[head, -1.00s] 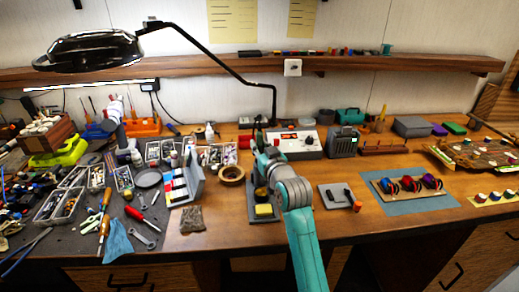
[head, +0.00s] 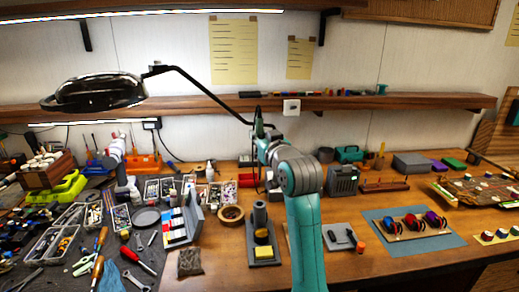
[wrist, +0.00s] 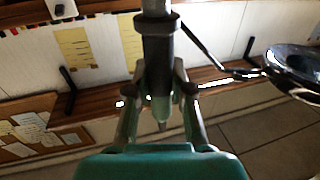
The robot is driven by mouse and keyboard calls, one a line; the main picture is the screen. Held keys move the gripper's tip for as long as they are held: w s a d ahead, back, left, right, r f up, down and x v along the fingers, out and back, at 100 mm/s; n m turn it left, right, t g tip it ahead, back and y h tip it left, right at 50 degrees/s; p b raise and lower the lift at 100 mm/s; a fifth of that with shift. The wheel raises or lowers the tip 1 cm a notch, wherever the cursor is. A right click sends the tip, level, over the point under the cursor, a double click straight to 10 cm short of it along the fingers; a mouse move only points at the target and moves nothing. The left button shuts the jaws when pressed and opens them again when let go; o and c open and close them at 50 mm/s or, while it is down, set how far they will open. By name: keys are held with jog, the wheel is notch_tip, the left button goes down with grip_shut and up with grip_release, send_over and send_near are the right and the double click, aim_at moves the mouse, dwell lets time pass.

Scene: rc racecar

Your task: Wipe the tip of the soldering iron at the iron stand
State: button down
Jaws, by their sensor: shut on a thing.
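The iron stand (head: 252,250) sits on the bench in the head view, with an upright dark holder (head: 260,216) and a yellow sponge (head: 263,253) at its front. My gripper (head: 262,138) is raised above and behind the stand, clear of the sponge. In the wrist view my gripper (wrist: 160,105) is shut on the soldering iron (wrist: 158,55), a dark handle between the two fingers. Which end carries the tip is hard to tell. In the head view my arm partly hides the gripper and the iron.
A lamp (head: 95,92) hangs at left on a long arm, its thin rod ending near my gripper. A tape roll (head: 231,214) and an open case (head: 186,220) stand left of the stand. A grey pad with tools (head: 340,238) lies to its right. A shelf (head: 400,101) runs behind.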

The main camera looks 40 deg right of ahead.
jog(key=shift+r, duration=0.25)
jog(key=s+a+f+g, duration=0.1)
jog(key=a+f+g, duration=0.1)
jog(key=f, duration=1.1)
jog(key=shift+s+a+f+n+y, duration=0.3)
jog(key=shift+s+a+y, duration=0.1)
jog(key=shift+a, duration=0.1)
jog(key=shift+f, duration=1.1)
dwell(3.3)
notch_tip(320, 180, up, 6)
dwell(0.8)
dwell(0.5)
